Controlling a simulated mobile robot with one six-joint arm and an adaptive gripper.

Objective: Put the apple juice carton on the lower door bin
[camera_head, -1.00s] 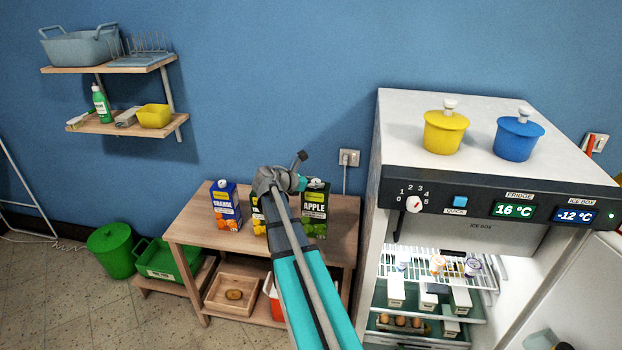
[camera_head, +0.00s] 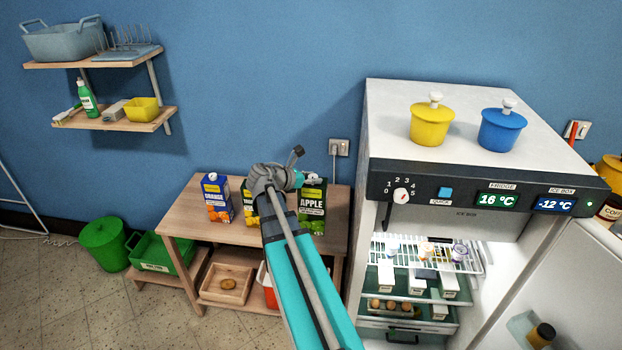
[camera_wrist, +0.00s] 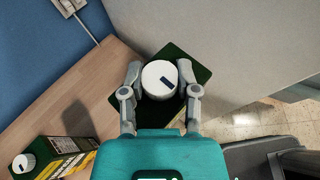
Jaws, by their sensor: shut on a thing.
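The apple juice carton (camera_head: 313,207), dark green with a white APPLE label, stands at the right end of the wooden table. In the wrist view, its dark green top (camera_wrist: 198,75) and round white cap (camera_wrist: 159,79) show from above. My gripper (camera_wrist: 160,84) has one finger on each side of the cap and is shut on the carton. In the head view my arm hides part of the gripper. The fridge is open; at the lower right a pale door bin (camera_head: 519,326) shows partly, with a dark-lidded jar (camera_head: 541,335) in it. I cannot tell whether it is the lower bin.
An orange juice carton (camera_head: 217,198) and another carton (camera_head: 249,203), partly behind my arm, stand on the table (camera_head: 190,210). The fridge side (camera_wrist: 240,45) is close to the right of the carton. Fridge shelves hold several items. Green bins (camera_head: 103,244) stand at left.

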